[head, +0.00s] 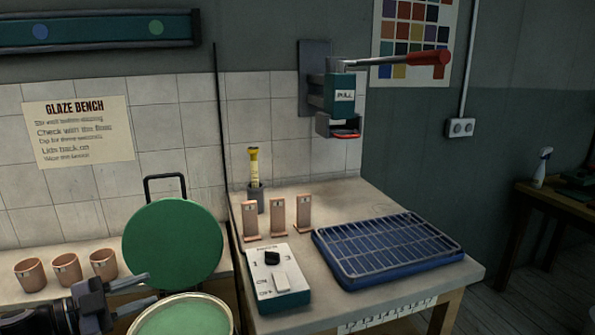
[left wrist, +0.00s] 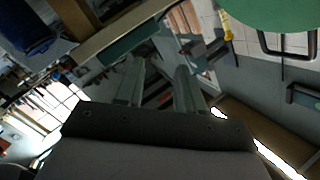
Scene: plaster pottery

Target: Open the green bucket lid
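The round green lid (head: 173,244) stands raised on edge behind the bucket (head: 182,300), its dark wire handle (head: 165,178) at the top. The bucket's mouth is uncovered and green shows inside; its lower part is cut off by the frame. My left gripper (head: 143,291) is at the bucket's left, in front of the lid's lower left. Its two fingers are apart with nothing between them. In the left wrist view the gripper (left wrist: 160,88) is also open, with the lid (left wrist: 270,10) and handle (left wrist: 286,46) at the top right. My right gripper is not in view.
Several clay cups (head: 67,270) stand on the left bench. On the right bench are a switch box (head: 277,278), upright clay tiles (head: 278,216), a yellow-topped tool in a holder (head: 254,198) and a blue rack tray (head: 385,250). A wall-mounted lever press (head: 340,95) hangs above.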

